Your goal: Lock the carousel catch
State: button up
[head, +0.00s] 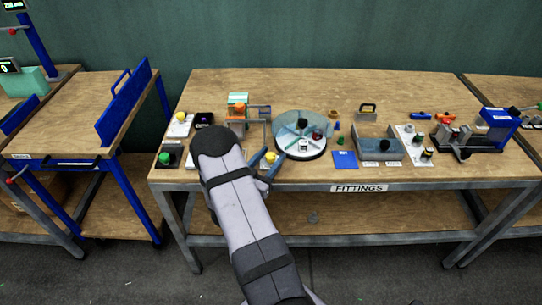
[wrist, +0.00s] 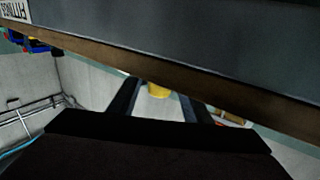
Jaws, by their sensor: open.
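The carousel (head: 301,146) is a round pale turntable under a clear bluish cover, with a dark hub and small parts on it, at the middle of the bench in the head view. A yellow knob (head: 270,157) stands at its left front edge and looks like the catch; its lock position cannot be told. My gripper (head: 267,163) is open, its blue fingers either side of the knob. In the wrist view the yellow knob (wrist: 158,90) shows between the open fingertips (wrist: 160,96); contact cannot be told. The bench edge hides much of that view.
A fixture with an orange top (head: 238,105) stands behind my wrist. A green button box (head: 165,158) is at the bench's left front. A blue pad (head: 344,160) and a grey tray (head: 377,146) lie right of the carousel.

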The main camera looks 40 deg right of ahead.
jog(key=shift+d, duration=0.15)
jog(key=c, duration=1)
jog(key=shift+c, duration=0.2)
jog(key=shift+f+g+b, duration=0.1)
jog(key=shift+g+b, duration=0.2)
jog(key=m+g+b, duration=0.2)
jog(key=m+g, duration=0.1)
jog(key=g, duration=0.1)
jog(key=shift+h+b, duration=0.3)
jog(key=shift+m+g+b, duration=0.5)
jog(key=shift+m+g, duration=0.3)
jog(key=shift+g, duration=0.5)
jog(key=o, duration=1)
jog(key=shift+o, duration=0.2)
